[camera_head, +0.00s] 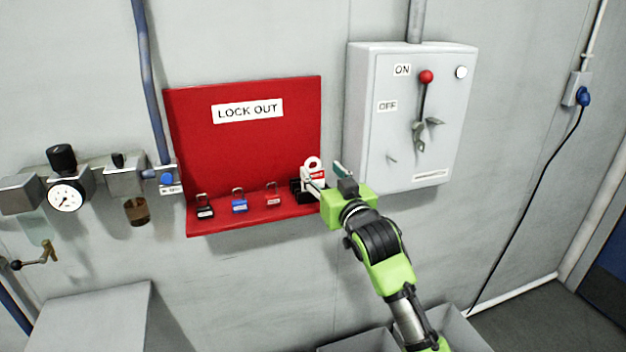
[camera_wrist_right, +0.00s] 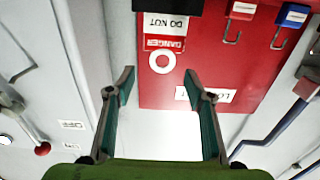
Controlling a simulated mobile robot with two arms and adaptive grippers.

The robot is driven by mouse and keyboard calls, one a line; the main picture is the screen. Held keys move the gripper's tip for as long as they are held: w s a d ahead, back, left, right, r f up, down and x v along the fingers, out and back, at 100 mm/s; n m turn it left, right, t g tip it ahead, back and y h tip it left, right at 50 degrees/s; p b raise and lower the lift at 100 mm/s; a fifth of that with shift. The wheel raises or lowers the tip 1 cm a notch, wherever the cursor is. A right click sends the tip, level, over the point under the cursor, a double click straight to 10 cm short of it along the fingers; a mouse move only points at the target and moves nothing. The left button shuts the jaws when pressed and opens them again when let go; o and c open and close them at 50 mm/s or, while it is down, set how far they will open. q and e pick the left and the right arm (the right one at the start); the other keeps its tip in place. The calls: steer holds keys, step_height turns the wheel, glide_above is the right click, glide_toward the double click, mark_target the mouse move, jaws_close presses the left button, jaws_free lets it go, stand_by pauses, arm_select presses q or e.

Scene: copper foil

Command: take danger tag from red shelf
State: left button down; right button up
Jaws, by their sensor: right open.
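The danger tag (camera_head: 314,164) is white and red with a round hole at its top. It stands at the right end of the red shelf (camera_head: 243,160), partly hidden by my right gripper (camera_head: 324,178) in the head view. In the right wrist view, where things appear upside down, the danger tag (camera_wrist_right: 165,44) lies just beyond and between the fingertips of my open right gripper (camera_wrist_right: 159,78). The fingers appear apart from it and hold nothing. The red shelf (camera_wrist_right: 220,65) fills the back there. My left gripper is in neither view.
Black (camera_head: 205,212), blue (camera_head: 239,205) and red (camera_head: 272,200) padlocks stand along the shelf, left of the tag. A grey switch box (camera_head: 400,150) with a red-knobbed lever is close to the right. A pressure gauge (camera_head: 66,196) and pipes are at the left.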

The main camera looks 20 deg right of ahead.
mark_target(318, 174)
steer(key=shift+w, duration=0.75)
steer(key=w, duration=0.1)
steer(key=w+p, duration=0.2)
steer(key=shift+w+a, duration=0.25)
steer(key=shift+w, duration=0.15)
steer(key=shift+w+f+p, duration=0.1)
steer(key=shift+w+p, duration=0.2)
steer(key=shift+w, duration=0.3)
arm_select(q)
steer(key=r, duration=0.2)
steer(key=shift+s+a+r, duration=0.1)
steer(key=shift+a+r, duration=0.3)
arm_select(e)
steer(key=c, duration=1)
